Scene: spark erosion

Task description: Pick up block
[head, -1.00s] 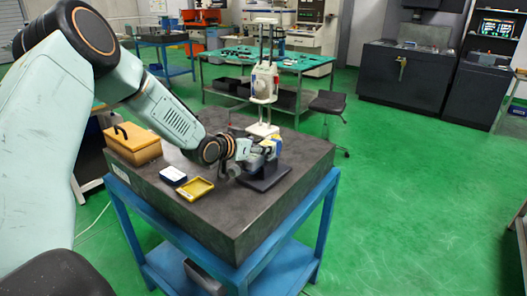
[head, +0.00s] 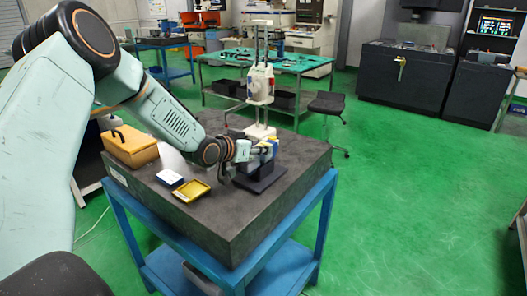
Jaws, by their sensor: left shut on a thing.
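My left gripper (head: 264,150) reaches in from the left over the dark granite plate on the blue stand. It is shut on a small block, which the fingers largely hide; its outline is hard to make out. Small blue and yellow patches show at the fingertips, and I cannot tell whether they belong to the block. A dark base (head: 262,181) sits on the plate just below the gripper. I cannot tell whether the block touches that base. My right gripper is not in view.
A white height gauge (head: 260,85) stands right behind the gripper. A stool (head: 328,104) stands behind.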

